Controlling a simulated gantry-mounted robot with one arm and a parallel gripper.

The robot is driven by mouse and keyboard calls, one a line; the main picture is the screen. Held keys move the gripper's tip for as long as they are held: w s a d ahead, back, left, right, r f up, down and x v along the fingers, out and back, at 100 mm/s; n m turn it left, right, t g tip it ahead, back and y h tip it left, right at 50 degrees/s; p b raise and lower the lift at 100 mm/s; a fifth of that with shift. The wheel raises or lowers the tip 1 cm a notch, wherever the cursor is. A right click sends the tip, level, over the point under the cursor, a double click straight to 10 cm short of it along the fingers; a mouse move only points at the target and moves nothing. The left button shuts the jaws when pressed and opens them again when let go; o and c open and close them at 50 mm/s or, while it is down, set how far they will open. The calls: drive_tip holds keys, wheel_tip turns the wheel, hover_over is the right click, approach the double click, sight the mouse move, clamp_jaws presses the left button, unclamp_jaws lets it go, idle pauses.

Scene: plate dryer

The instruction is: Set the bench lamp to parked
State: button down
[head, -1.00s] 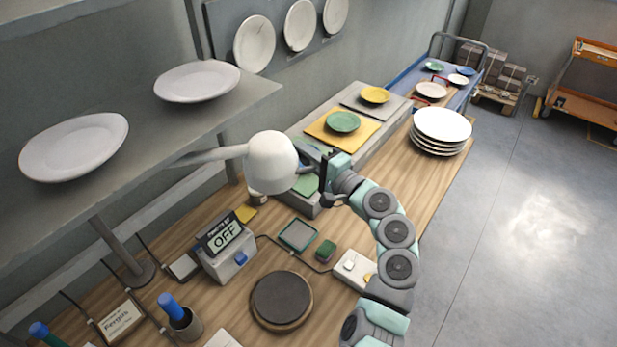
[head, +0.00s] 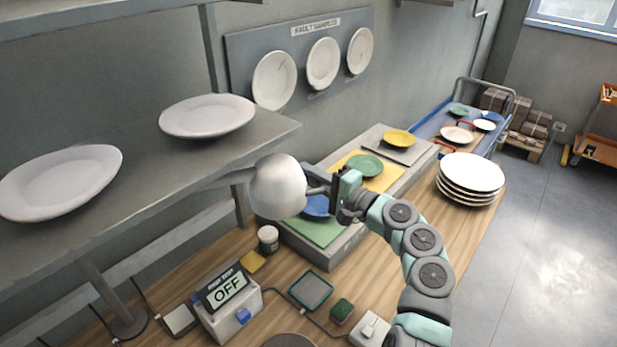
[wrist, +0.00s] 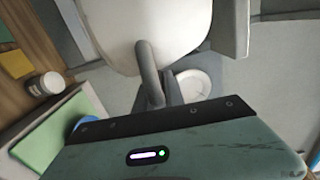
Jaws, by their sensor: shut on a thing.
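The bench lamp's rounded pale head (head: 278,187) hangs over the bench, beside the front edge of the grey shelf. Most of its arm is hidden behind the shelf. My gripper (head: 332,186) is at the right side of the lamp head, shut on its short grey handle. In the wrist view the pale lamp head (wrist: 140,25) fills the top middle, and the grey handle (wrist: 149,75) runs down from it to my gripper. I see no marking for the parked position.
Two white plates lie on the grey shelf (head: 140,150) at left. Behind my gripper stands a grey unit with blue, green and yellow plates. A white plate stack (head: 470,178) is at right. An OFF display box (head: 229,290) and a small jar (head: 268,239) stand below the lamp.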

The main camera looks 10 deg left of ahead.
drive_tip(key=shift+a+f, duration=0.1)
drive_tip(key=c, duration=1.8)
unclamp_jaws()
drive_tip(key=shift+w, duration=0.1)
drive_tip(key=shift+o, duration=0.8)
drive_tip(key=shift+w+a, duration=0.1)
drive_tip(key=shift+a, duration=0.05)
drive_tip(key=shift+o, duration=0.9)
drive_tip(key=v, duration=1.1)
